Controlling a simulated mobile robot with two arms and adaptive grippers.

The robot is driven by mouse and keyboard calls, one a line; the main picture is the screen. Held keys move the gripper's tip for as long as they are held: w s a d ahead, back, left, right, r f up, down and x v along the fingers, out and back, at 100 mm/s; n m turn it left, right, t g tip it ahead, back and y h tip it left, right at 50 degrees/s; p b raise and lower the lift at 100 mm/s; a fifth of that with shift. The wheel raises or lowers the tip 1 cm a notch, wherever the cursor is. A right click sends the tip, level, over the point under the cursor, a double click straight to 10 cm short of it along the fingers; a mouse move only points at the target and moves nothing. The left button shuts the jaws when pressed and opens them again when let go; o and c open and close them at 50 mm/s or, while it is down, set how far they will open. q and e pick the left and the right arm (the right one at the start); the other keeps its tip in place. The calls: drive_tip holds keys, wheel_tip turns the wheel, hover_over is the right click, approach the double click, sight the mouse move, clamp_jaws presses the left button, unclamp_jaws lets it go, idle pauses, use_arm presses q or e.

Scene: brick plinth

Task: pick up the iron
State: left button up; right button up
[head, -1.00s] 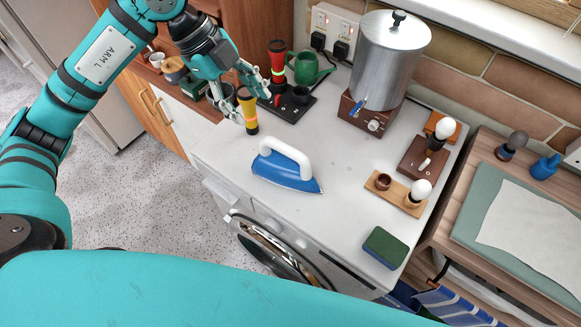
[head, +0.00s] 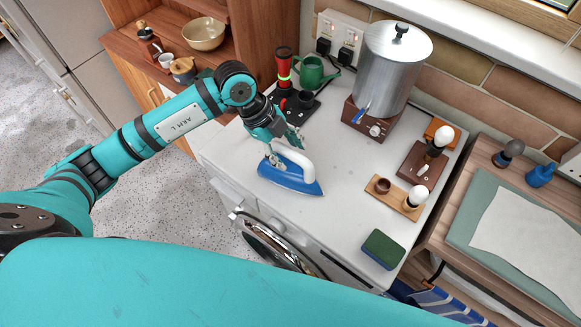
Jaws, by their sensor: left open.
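The iron (head: 290,180) has a blue body and a white handle. It stands on the white top of the washing machine (head: 340,212), near its front left edge. My left gripper (head: 284,153) is open at the upper left end of the iron's handle, with its fingers pointing down around or just beside it. I cannot tell whether the fingers touch the handle. The gripper hides the rear end of the handle. My right gripper is not in view.
A black tray with a red and black torch (head: 284,70) and a green watering can (head: 312,72) stand behind. A metal urn (head: 391,70), bulb holders (head: 399,196) and a sponge (head: 383,249) are to the right.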

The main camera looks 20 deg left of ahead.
use_arm(q)
drive_tip(key=shift+d+f, duration=0.2)
drive_tip(key=shift+f, duration=0.25)
drive_tip(key=shift+c, duration=0.2)
clamp_jaws()
drive_tip(key=shift+w+r, duration=0.1)
drive_tip(key=shift+r, duration=0.05)
